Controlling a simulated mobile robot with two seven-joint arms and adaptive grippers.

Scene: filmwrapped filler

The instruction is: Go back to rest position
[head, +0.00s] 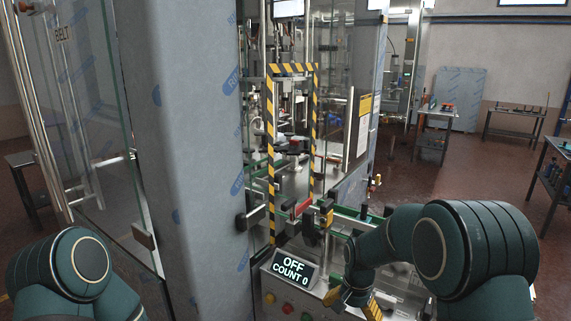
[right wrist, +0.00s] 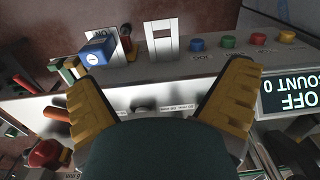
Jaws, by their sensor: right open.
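My right gripper (head: 352,302) is low in the head view, in front of the machine's control panel, with its yellow fingers apart. In the right wrist view the same gripper (right wrist: 163,82) is open and nothing is between its fingers. The right arm (head: 475,245) is bent in front of the machine. Of my left arm only a green rounded part (head: 75,270) shows at the lower left; its gripper is out of the picture.
The display (head: 290,268) reads OFF, COUNT 0. A striped frame (head: 270,150) surrounds the machine opening. A glass door (head: 85,130) stands at left. Floor (head: 400,185) is open at right.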

